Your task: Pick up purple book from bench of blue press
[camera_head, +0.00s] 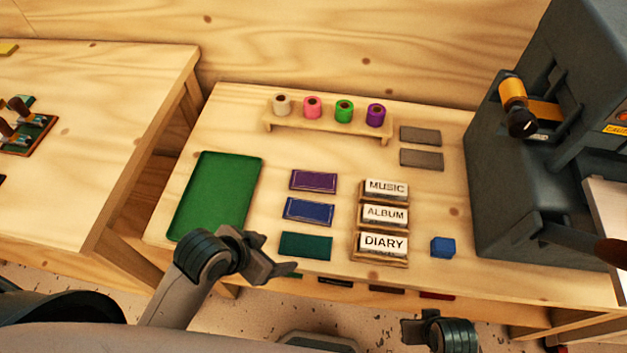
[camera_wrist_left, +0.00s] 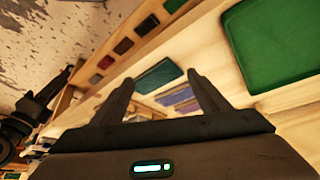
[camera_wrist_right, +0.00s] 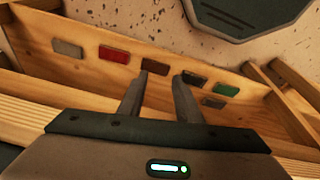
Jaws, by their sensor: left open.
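The purple book (camera_head: 313,181) lies flat on the wooden bench (camera_head: 330,150), at the back of a column with a blue book (camera_head: 308,210) and a dark green book (camera_head: 305,245). The large dark grey-blue press (camera_head: 490,190) stands at the bench's right. My left gripper (camera_head: 280,262) is open and empty at the bench's front edge, close to the dark green book and well in front of the purple one. In the left wrist view its fingers (camera_wrist_left: 160,80) point towards the books. My right gripper (camera_wrist_right: 165,77) is open and empty in front of the bench.
A green tray (camera_head: 215,154) lies left of the books. MUSIC, ALBUM and DIARY label blocks (camera_head: 384,215) and a blue cube (camera_head: 443,247) lie to their right. A rack (camera_head: 328,125) of foil rolls and two grey plates (camera_head: 420,135) are behind. Another table is at left.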

